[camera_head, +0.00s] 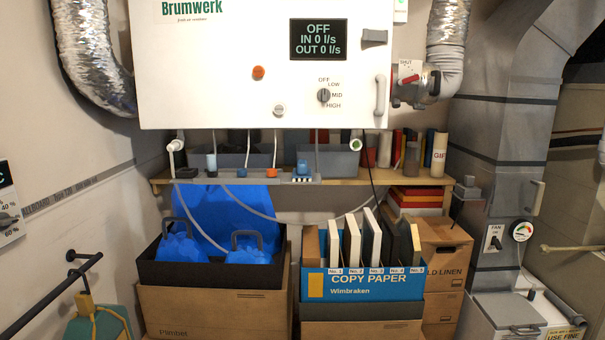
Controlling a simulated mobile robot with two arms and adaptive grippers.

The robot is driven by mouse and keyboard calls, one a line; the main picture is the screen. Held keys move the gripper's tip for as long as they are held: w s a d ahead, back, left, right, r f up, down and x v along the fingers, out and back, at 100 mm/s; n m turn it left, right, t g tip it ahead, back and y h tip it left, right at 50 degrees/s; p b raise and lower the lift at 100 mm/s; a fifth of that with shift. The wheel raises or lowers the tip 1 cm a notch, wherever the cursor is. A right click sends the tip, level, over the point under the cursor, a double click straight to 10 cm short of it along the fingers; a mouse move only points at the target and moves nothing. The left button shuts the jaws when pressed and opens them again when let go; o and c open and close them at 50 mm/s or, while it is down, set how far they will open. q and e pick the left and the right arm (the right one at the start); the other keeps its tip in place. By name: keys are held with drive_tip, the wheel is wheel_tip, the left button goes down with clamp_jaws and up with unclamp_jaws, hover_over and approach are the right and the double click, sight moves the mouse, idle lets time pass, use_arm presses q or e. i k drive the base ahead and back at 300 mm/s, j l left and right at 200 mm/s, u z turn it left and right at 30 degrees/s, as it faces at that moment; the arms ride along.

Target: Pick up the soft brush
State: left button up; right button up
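Several small tools sit along a grey rail (245,181) at the front of the wooden shelf, under the white wall unit. One is a blue piece (302,168) with a pale and dark striped lower edge; it may be the soft brush, but it is too small to be sure. To its left are an orange-tipped tool (271,174), a small blue piece (242,173) and a blue-grey cylinder (211,164). Thin cords or hoses hang by these tools. Neither of my grippers is in view.
The white wall unit (220,75) overhangs the shelf (430,180). Below stand a black bin (190,274) with blue bags, a copy paper box (370,288) with numbered files, and cartons (445,255). Grey ducting (505,130) is at right, a black bar (50,295) at lower left.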

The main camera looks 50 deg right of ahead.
sight(301, 171)
drive_tip(key=z, duration=1.45)
